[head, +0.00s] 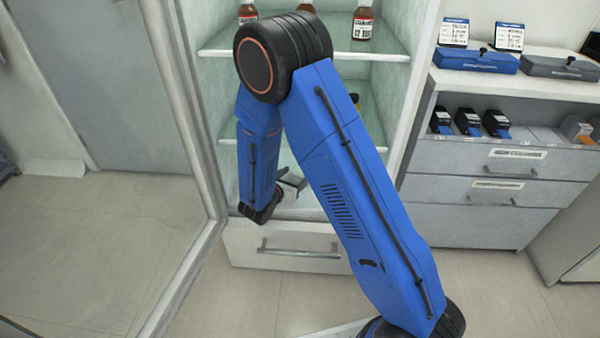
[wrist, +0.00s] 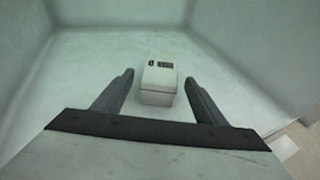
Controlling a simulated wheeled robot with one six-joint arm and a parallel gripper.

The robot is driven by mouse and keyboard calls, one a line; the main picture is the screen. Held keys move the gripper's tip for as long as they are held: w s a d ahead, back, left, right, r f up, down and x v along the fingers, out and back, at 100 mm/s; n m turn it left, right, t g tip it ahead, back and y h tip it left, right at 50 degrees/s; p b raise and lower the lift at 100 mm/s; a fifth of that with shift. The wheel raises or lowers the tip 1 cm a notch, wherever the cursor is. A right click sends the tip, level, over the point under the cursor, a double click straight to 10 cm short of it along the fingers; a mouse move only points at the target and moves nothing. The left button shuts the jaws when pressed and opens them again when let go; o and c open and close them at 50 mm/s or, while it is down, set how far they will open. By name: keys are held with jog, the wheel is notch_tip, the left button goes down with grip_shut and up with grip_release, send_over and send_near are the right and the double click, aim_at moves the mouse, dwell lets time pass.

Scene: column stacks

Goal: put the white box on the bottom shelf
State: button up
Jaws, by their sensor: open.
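The white box (wrist: 158,82) stands on a pale shelf floor (wrist: 95,85) inside the cabinet, in the middle of the wrist view. It has a dark printed label near its top. My gripper (wrist: 160,78) is open, with one finger to the left of the box and one to the right. Gaps show between the fingers and the box in the picture. In the head view my gripper (head: 290,187) reaches low into the cabinet, mostly behind my own arm. I cannot make out the box there.
Glass shelves (head: 365,50) with brown bottles (head: 363,20) are above my gripper. The open glass door (head: 185,130) stands at left. A drawer (head: 290,250) is below the cabinet. A grey counter unit (head: 490,180) stands at right. Cabinet walls enclose my gripper.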

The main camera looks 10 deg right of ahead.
jog(key=v, duration=0.6)
jog(key=shift+s+a+r, duration=0.1)
jog(key=shift+s+a, duration=0.05)
dwell(0.3)
